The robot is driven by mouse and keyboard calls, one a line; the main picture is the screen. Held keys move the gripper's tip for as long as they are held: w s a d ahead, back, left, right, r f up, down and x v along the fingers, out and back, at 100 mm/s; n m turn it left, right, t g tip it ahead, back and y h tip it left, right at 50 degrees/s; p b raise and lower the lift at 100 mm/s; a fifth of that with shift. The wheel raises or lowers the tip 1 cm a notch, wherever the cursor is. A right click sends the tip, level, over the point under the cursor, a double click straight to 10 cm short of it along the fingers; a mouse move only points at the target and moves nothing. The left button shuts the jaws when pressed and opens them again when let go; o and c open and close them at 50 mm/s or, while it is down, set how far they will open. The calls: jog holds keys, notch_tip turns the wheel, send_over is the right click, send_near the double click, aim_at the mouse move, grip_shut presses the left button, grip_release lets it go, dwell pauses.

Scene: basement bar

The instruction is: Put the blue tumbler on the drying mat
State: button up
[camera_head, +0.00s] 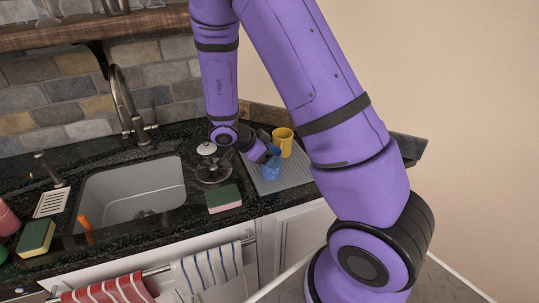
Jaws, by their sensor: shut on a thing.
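The blue tumbler (269,172) is at the grey ribbed drying mat (296,179), on the counter right of the sink. My gripper (270,158) reaches down to it from the upper left and is shut on it. The fingers are small and partly hidden in this view. The tumbler looks roughly upright over the mat's left part; I cannot tell whether its base touches the mat.
A yellow mug (283,140) stands at the mat's back, close behind the tumbler. The sink (130,190) lies further left. The mat's front right is clear.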

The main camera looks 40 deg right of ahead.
jog(key=shift+f, duration=0.15)
jog(key=o, duration=1.1)
jog(key=shift+o, duration=0.2)
